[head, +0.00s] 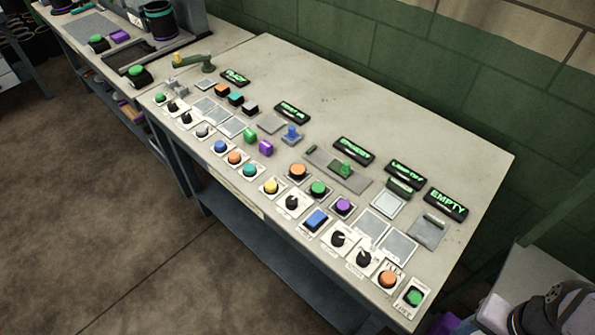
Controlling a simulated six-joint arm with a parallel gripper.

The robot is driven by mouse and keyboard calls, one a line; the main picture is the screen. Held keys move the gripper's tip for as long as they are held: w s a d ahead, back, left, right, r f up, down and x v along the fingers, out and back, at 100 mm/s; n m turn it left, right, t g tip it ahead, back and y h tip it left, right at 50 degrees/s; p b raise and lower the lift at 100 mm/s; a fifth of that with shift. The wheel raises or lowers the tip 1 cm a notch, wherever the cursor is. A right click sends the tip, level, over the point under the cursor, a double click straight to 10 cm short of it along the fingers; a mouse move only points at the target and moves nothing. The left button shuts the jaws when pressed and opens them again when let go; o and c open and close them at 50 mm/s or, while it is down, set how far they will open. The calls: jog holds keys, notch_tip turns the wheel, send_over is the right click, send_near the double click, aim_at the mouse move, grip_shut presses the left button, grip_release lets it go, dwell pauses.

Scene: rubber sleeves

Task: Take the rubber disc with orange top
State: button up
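I cannot make out a loose rubber disc with an orange top. Round orange-topped pieces sit in the control panel on the table: one near the middle (297,171), one further left (235,157), and one near the front right corner (387,279). They look like push buttons set on pale plates. My gripper is not in view.
The long pale table (400,125) carries several buttons, knobs and lit signs along its front; its back strip is clear. A machine with a dark sleeve (159,22) stands at the upper left. Dark and pale items (550,310) lie at the lower right.

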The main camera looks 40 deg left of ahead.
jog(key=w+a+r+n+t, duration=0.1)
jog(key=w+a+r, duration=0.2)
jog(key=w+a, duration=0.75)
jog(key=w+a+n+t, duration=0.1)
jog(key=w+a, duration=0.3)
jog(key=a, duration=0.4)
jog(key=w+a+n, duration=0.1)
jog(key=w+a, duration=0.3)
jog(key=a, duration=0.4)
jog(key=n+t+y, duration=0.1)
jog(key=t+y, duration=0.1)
send_near(298, 169)
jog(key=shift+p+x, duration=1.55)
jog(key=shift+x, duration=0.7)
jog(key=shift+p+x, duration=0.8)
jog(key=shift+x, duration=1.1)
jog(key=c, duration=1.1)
